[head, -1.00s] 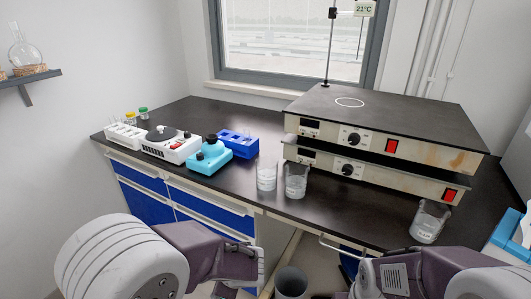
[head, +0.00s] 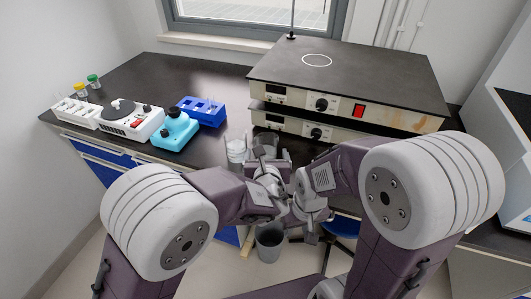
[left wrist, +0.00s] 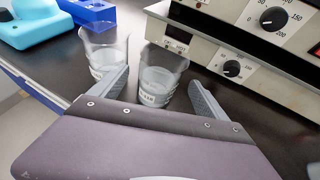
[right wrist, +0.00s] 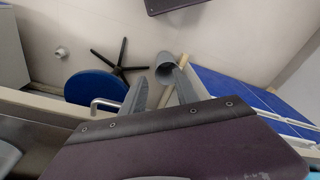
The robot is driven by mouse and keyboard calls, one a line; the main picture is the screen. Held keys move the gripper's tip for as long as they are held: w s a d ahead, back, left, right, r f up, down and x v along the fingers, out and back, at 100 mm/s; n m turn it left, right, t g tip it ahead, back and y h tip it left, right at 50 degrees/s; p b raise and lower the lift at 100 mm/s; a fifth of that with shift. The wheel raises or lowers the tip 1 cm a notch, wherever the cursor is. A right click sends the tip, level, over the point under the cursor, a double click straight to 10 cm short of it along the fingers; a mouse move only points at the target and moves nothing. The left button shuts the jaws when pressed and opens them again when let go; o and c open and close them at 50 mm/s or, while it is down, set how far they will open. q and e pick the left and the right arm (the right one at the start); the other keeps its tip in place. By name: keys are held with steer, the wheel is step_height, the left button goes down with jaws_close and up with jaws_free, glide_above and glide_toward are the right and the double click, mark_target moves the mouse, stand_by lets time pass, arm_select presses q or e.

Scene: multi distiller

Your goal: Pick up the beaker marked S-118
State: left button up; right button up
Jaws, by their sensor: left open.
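Two clear glass beakers stand side by side on the black bench, in front of the stacked hot plates. The left wrist view shows the nearer-to-middle beaker (left wrist: 160,78) between the spread fingers of my left gripper (left wrist: 157,84), with a small white label I cannot read. The other beaker (left wrist: 104,52) is just left of it, outside the fingers. In the head view they show as a left beaker (head: 236,147) and a right beaker (head: 265,143), the latter partly hidden by my left gripper (head: 270,158). My right gripper (right wrist: 161,80) is open and empty, over the floor.
The stacked hot plates (head: 345,75) are close behind the beakers. A blue rack (head: 203,110), turquoise device (head: 175,130) and white device (head: 130,122) stand to the left. A grey bin (head: 270,245) and blue stool (right wrist: 97,88) are below the bench. My two forearms are close together.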

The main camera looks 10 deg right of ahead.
mark_target(266, 145)
arm_select(q)
steer(key=x, duration=0.4)
steer(key=shift+w+f, duration=0.1)
steer(key=shift+w, duration=0.25)
steer(key=shift+s, duration=0.1)
steer(key=c, duration=1.7)
steer(key=shift+c, duration=0.2)
